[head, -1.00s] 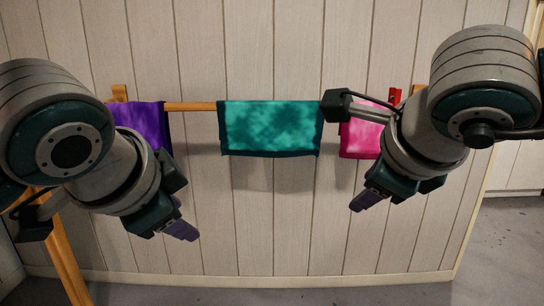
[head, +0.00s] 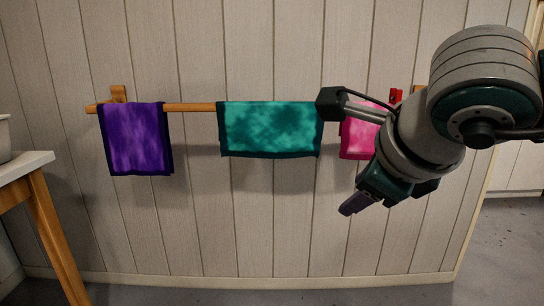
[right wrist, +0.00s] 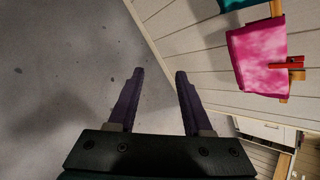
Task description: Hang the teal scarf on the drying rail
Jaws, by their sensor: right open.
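The teal scarf (head: 270,128) hangs folded over the middle of the wooden drying rail (head: 190,107) in the head view, apart from any gripper. Its edge also shows at the top of the right wrist view (right wrist: 232,4). My right gripper (head: 352,206) is below and to the right of the scarf, in front of the wall. In the right wrist view its two purple fingers (right wrist: 160,75) are spread with nothing between them. My left gripper is out of the head view.
A purple scarf (head: 135,140) hangs at the rail's left end. A pink scarf (head: 358,140) hangs at the right, partly behind my right arm; a red clip (head: 395,96) is beside it. A table (head: 25,165) with a pale bowl (head: 3,138) stands at the left edge.

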